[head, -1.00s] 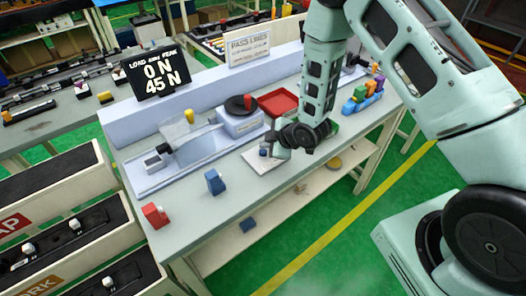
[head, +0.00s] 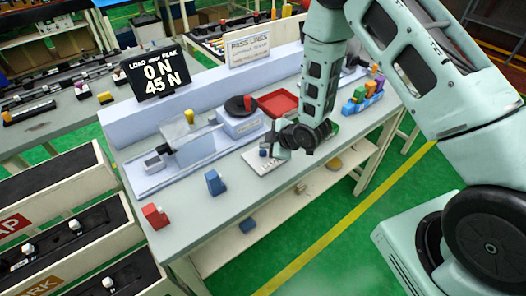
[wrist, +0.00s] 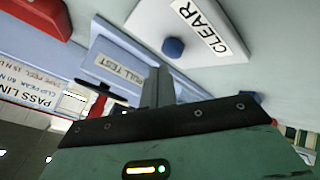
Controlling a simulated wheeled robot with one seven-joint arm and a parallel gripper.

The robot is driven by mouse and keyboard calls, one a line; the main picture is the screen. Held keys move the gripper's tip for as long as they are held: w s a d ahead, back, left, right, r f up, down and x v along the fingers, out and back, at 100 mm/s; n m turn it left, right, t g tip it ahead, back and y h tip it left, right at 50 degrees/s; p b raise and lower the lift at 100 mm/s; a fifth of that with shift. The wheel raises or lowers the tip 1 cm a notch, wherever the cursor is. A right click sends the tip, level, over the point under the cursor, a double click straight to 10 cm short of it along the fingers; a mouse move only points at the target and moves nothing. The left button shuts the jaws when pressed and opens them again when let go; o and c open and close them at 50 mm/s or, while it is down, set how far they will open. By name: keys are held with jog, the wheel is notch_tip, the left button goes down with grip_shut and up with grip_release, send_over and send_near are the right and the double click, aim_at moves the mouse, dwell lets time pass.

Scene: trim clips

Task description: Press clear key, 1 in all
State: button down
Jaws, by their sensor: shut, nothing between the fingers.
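The clear key is a round blue button (wrist: 173,47) on a pale plate (wrist: 205,22) that bears the label CLEAR, seen in the wrist view. In the head view the plate (head: 258,166) lies on the bench near its front edge, and the key (head: 263,152) is a small dark spot beside my gripper. My gripper (wrist: 158,75) has its fingers together with nothing between them. In the wrist view the fingertips appear just below the key with a visible gap. In the head view my gripper (head: 276,152) is at the plate's right side; its exact height is unclear.
The display (head: 157,72) reads 0 N load and 45 N peak. A test fixture with a yellow knob (head: 189,116), a red tray (head: 279,103), a blue block (head: 215,182) and a red block (head: 154,215) are on the bench. Coloured clips (head: 362,97) stand to the right.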

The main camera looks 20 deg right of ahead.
aim_at(266, 153)
jog(key=shift+f, duration=0.15)
dwell(0.5)
jog(key=shift+f+b, duration=0.3)
jog(key=shift+b, duration=0.25)
jog(key=shift+f+b, duration=0.5)
dwell(0.5)
jog(key=shift+r, duration=0.2)
jog(key=shift+r+p, duration=0.5)
jog(key=shift+r, duration=0.25)
jog(key=shift+r+p, duration=1.45)
jog(key=shift+r, duration=1.05)
